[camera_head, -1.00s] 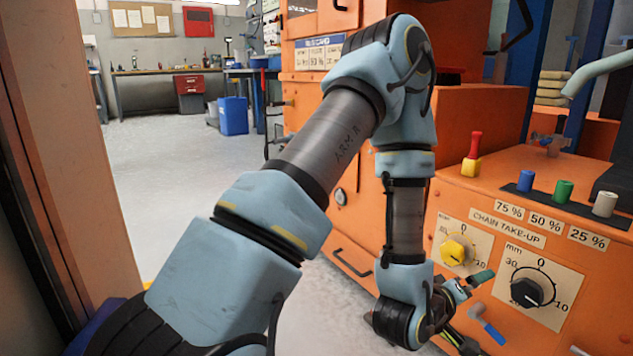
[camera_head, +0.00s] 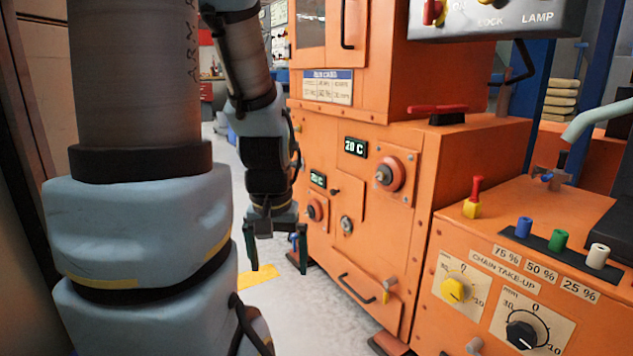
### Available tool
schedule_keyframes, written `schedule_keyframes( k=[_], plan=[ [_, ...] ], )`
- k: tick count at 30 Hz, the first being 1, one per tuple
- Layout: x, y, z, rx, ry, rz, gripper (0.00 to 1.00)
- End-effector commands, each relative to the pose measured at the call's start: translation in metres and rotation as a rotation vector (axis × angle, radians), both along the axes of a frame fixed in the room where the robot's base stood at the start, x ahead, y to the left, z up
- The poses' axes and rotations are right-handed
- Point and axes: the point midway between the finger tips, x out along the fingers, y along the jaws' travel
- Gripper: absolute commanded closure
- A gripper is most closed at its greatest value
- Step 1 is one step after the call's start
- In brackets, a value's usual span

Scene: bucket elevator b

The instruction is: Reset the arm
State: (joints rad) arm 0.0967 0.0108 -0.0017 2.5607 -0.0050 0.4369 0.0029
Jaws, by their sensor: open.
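My gripper (camera_head: 277,262) hangs at the lower end of my arm, pointing down, left of the orange machine's front. Its two dark fingers are spread apart with nothing between them, and pale floor shows behind. The forearm above it runs nearly upright. The thick upper part of my arm fills the left of the view and hides what lies behind it.
The orange machine (camera_head: 450,190) stands at the right, with dials, a drawer handle (camera_head: 358,290) and a red-handled lever (camera_head: 437,109). Grey floor (camera_head: 300,320) is open below my gripper.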

Motion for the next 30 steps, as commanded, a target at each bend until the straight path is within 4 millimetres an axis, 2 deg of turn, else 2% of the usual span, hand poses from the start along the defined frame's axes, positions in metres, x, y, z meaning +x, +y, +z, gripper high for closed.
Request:
schedule_keyframes(
  k=[1,8,11,30],
  plan=[
    [0.002,-0.002,0.019,-0.001,-0.005,-0.003,0.00],
    [0.002,-0.003,0.067,-0.001,-0.005,-0.003,0.00],
    [0.002,-0.003,0.095,-0.001,-0.005,-0.003,0.00],
    [0.002,-0.004,0.297,-0.002,-0.006,-0.003,0.00]
  ],
)
